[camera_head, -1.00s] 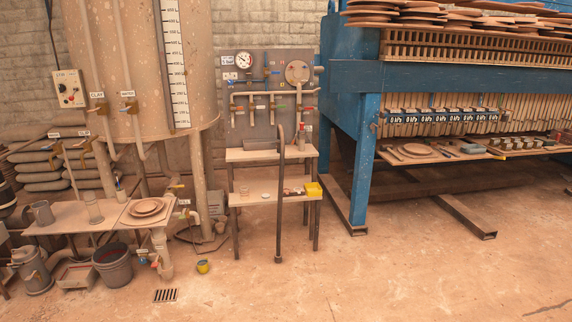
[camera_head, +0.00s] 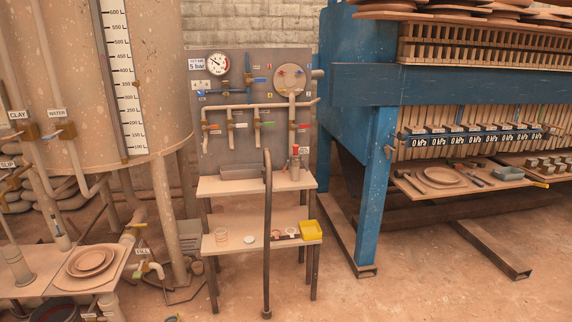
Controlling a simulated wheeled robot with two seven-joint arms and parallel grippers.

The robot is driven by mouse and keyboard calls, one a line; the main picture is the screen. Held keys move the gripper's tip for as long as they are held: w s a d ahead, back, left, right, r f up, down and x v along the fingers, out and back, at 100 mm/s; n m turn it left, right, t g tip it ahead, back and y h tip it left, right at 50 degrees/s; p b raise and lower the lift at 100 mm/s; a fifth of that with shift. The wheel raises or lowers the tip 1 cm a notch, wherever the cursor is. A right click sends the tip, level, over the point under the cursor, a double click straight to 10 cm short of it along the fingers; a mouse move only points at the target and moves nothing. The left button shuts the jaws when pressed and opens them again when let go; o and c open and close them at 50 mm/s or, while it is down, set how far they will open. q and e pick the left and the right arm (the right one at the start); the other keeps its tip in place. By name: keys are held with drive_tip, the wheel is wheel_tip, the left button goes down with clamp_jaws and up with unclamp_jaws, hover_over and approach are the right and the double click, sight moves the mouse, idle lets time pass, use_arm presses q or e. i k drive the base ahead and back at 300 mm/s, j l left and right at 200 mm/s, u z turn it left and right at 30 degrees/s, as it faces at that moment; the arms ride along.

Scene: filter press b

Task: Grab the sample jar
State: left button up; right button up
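A small clear jar-like container (camera_head: 221,237) stands on the lower shelf of the two-level stand (camera_head: 222,248), near its left end. It looks like the sample jar, but no label is readable on it. A small white round piece (camera_head: 249,239) lies to its right. A grey cylindrical vessel with a red top (camera_head: 295,169) stands on the upper shelf. Neither of my grippers is in view.
A dark bent pipe (camera_head: 267,230) rises from the floor in front of the stand. A yellow bin (camera_head: 310,230) sits at the lower shelf's right end. The blue press frame (camera_head: 375,190) stands right, a table with plates (camera_head: 62,281) left.

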sight(220, 234)
drive_tip(key=i+l, duration=0.1)
drive_tip(key=i, duration=1.6)
drive_tip(key=j+u, duration=0.05)
drive_tip(key=j, duration=0.05)
